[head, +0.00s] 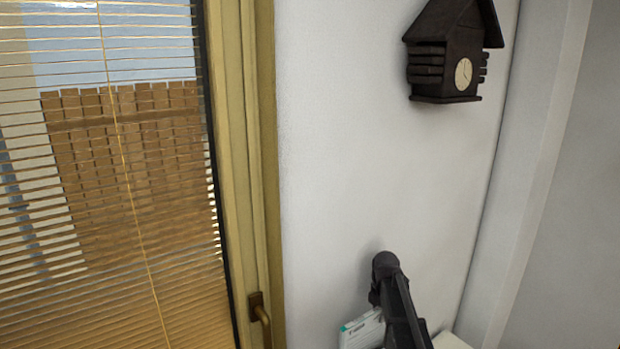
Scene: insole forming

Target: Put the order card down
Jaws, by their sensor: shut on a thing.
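A white card-like thing with a teal corner and small dark print (362,329), which looks like the order card, shows at the bottom edge of the head view. It is tilted and cut off by the frame, and my black arm overlaps its right side. I cannot tell whether it is held or rests on something. Only dark links of my arm show clearly, running down out of the picture. My gripper's fingertips cannot be made out; they are hidden or below the frame.
A pale surface (450,341) shows just right of my arm at the bottom. A wooden window frame (237,170) with blinds (120,200) and a handle (260,308) stands at left. A dark cuckoo clock (450,60) hangs on the white wall (345,130).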

